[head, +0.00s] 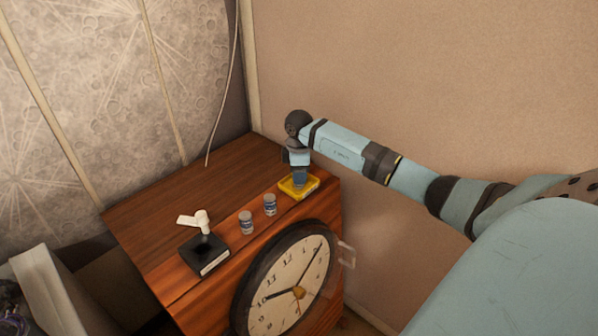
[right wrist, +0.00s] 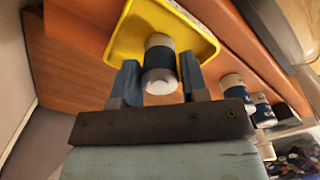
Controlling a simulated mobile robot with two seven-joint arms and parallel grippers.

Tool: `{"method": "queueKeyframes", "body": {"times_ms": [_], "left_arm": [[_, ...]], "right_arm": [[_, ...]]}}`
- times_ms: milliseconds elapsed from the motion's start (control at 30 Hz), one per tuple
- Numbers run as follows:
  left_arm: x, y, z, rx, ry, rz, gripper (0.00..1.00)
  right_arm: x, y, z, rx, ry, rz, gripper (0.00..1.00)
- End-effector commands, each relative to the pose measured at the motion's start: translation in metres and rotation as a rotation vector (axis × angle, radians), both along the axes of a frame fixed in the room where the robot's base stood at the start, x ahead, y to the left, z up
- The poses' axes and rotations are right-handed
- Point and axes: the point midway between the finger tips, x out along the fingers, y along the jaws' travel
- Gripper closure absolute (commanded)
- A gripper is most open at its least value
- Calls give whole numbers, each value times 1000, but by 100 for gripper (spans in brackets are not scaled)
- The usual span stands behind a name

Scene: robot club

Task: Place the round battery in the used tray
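A yellow tray (head: 311,183) lies on the back right corner of the wooden cabinet top. My right gripper (head: 299,180) points down over it. In the right wrist view, a white and blue round battery (right wrist: 160,62) is between the fingers of the right gripper (right wrist: 160,80), which appear shut on its sides. The battery overlaps the yellow tray (right wrist: 118,38) there; whether it touches the tray floor I cannot tell. In the head view the gripper hides this battery. My left gripper is not in view.
Two similar cylinders, one nearer (head: 246,223) and one farther (head: 269,205), stand left of the tray. A black box (head: 206,260) with a white object (head: 202,220) stands at front left. A round clock (head: 290,285) is at the cabinet's front. The back left top is clear.

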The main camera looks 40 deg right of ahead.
Motion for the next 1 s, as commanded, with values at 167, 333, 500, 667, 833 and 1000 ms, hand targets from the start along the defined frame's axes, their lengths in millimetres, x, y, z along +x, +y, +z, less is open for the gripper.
{"method": "queueKeyframes", "body": {"times_ms": [167, 333, 500, 667, 833, 1000], "left_arm": [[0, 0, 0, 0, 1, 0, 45], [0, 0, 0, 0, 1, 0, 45], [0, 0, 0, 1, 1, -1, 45], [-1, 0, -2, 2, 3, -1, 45], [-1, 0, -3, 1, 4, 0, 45], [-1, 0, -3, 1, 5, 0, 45]], "right_arm": [[0, 0, 1, 0, -1, 0, 40], [0, 0, 1, 0, -1, 0, 40], [1, -1, 16, -1, -4, 1, 40], [1, -1, 48, -2, -5, 1, 40], [1, 0, 85, -2, -5, 1, 40], [1, 0, 112, -1, -4, 0, 40]]}}
